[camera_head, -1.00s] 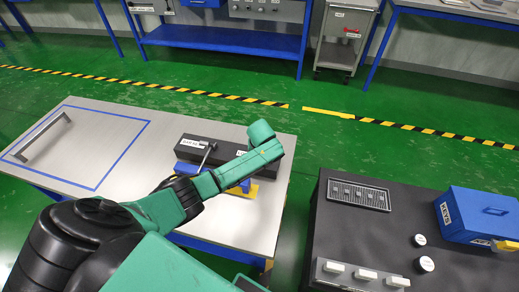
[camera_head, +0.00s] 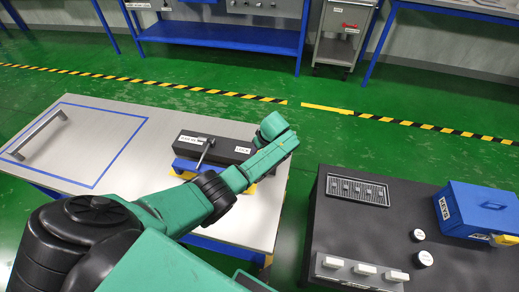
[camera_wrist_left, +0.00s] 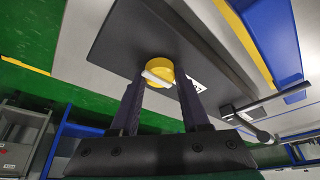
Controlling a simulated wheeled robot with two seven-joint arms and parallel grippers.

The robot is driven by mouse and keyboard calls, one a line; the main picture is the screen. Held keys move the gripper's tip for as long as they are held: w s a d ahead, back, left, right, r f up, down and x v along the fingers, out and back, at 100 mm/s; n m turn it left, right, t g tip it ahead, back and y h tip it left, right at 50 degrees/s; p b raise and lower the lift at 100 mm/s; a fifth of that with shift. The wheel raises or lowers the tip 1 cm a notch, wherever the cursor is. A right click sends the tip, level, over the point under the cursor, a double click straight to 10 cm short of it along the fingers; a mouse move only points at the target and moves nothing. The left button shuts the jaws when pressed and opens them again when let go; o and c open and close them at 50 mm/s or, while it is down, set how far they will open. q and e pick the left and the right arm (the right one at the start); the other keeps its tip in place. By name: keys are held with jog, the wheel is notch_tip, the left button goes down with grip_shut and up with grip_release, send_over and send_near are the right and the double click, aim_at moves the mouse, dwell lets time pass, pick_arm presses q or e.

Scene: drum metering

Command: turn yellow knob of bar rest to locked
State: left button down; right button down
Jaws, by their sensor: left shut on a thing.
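The bar rest is a long black block (camera_head: 222,148) with white labels on the grey table; it also shows in the wrist view (camera_wrist_left: 126,38). Its yellow knob (camera_wrist_left: 160,65), a round cap with a pale pointer bar across it, shows in the left wrist view and is hidden behind my arm in the head view. My left gripper (camera_wrist_left: 162,79) has its two dark fingers shut on the knob, one on each side. In the head view my left forearm covers the right end of the block. My right gripper is not in view.
A metal lever (camera_head: 206,151) stands by a blue block (camera_head: 185,166) at the bar rest's front. A blue-outlined area with a grey handle (camera_head: 40,134) lies left on the table. A black bench (camera_head: 330,225) with a blue box (camera_head: 482,210) stands to the right.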

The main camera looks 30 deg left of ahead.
pick_arm(q)
jog(key=shift+c, duration=1.9)
grip_release()
jog(key=p+v, duration=0.2)
jog(key=v, duration=0.3)
jog(key=shift+d+r, duration=0.1)
jog(key=shift+r, duration=0.2)
jog(key=v, duration=0.9)
jog(key=shift+p, duration=0.4)
jog(key=shift+s+f, duration=0.15)
